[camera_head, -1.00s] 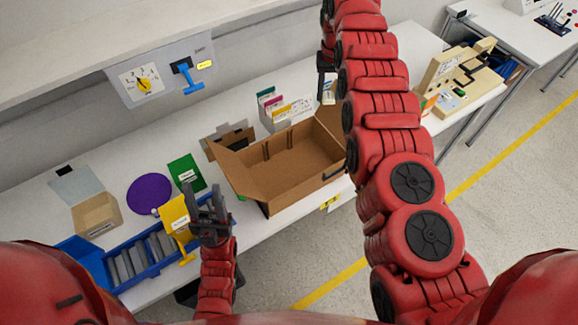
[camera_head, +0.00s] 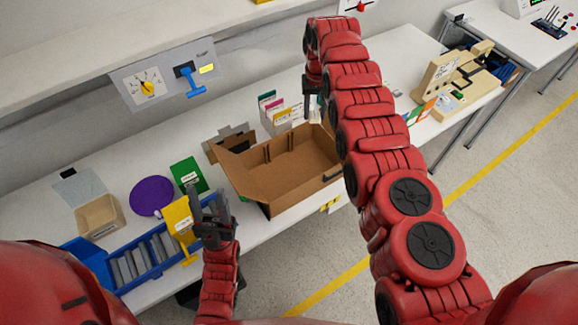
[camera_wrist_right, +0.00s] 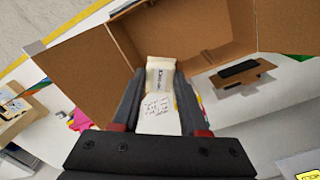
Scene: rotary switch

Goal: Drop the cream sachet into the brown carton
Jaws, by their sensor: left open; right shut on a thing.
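The brown carton (camera_head: 262,185) stands open on the bench in the middle of the head view. Its flaps are spread and its inside looks empty where visible. It also fills the top of the right wrist view (camera_wrist_right: 215,30). My right gripper (camera_head: 313,106) is beside the carton's far edge, partly hidden by my arm. In the right wrist view my right gripper (camera_wrist_right: 158,100) is shut on the cream sachet (camera_wrist_right: 160,78), whose printed end points toward the carton opening. My left gripper (camera_head: 208,205) is open and empty at the near bench edge, left of the carton.
A yellow stand (camera_head: 178,217) and a blue bin (camera_head: 148,262) are next to my left gripper. A purple disc (camera_head: 151,196) and green packet (camera_head: 188,172) lie left of the carton. A card file (camera_head: 280,113) stands behind it. A wall panel (camera_head: 165,82) hangs above.

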